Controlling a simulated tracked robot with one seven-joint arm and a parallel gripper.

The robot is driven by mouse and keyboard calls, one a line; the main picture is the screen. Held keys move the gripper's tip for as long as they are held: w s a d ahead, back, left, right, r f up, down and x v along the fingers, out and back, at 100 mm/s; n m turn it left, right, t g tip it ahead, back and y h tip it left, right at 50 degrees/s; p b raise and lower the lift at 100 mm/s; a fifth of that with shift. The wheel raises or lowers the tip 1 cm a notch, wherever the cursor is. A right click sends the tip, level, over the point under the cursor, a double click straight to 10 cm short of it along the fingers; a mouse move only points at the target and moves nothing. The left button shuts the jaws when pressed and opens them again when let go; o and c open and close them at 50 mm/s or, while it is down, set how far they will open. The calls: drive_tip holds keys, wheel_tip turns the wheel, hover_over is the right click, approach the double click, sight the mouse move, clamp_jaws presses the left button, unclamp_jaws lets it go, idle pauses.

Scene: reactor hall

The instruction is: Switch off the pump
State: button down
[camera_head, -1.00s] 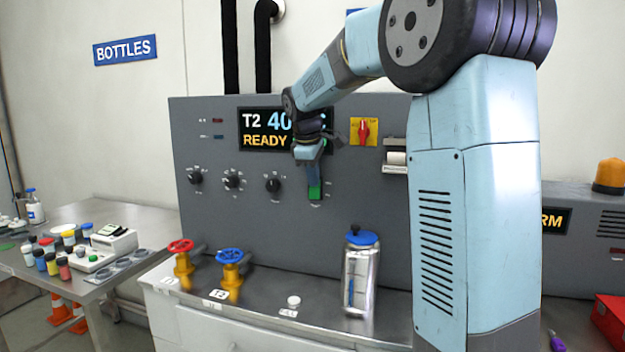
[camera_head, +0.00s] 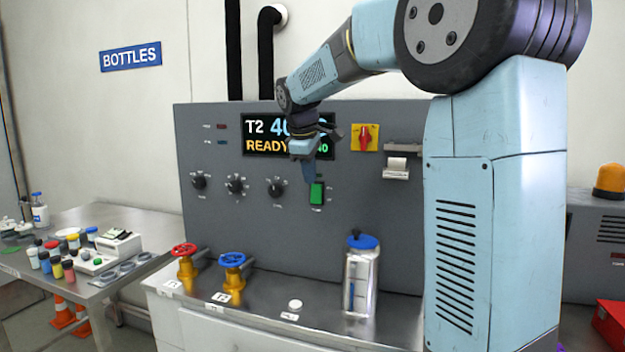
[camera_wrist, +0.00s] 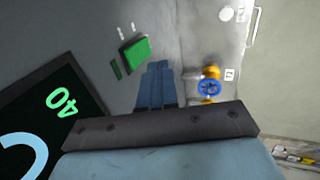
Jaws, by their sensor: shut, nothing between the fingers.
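A green rocker switch (camera_head: 317,193) sits on the grey control panel, below the display; its label is too small to read, so I cannot tell if it is the pump's. It also shows in the wrist view (camera_wrist: 135,53), upper left of my fingers. My gripper (camera_head: 309,179) is shut and empty, fingers pointing down, just left of the switch's top in the head view. In the wrist view, my shut fingers (camera_wrist: 157,72) appear beside the switch with a gap between. Whether they touch the panel I cannot tell.
My gripper partly covers the display (camera_head: 262,133), which reads T2 and READY. Black knobs (camera_head: 235,186) are left, a red-yellow rotary switch (camera_head: 365,138) right. Below stand a red valve (camera_head: 185,262), a blue valve (camera_head: 232,275) and a blue-lidded canister (camera_head: 361,275).

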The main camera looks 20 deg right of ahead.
wheel_tip(320, 180, up, 8)
drive_tip(key=s, duration=0.1)
drive_tip(key=shift+a, duration=0.4)
drive_tip(key=shift+s, duration=0.15)
drive_tip(key=s+d+f+m+t+y, duration=0.1)
drive_tip(key=s+f+m, duration=0.4)
drive_tip(key=s+f, duration=0.4)
drive_tip(key=s+d+f+m+t+y, duration=0.1)
drive_tip(key=s+f+m, duration=0.5)
drive_tip(key=s, duration=1.6)
wheel_tip(320, 180, down, 3)
drive_tip(key=shift+s, duration=0.15)
drive_tip(key=c, duration=1.8)
unclamp_jaws()
drive_tip(key=shift+d, duration=0.1)
drive_tip(key=shift+c, duration=0.2)
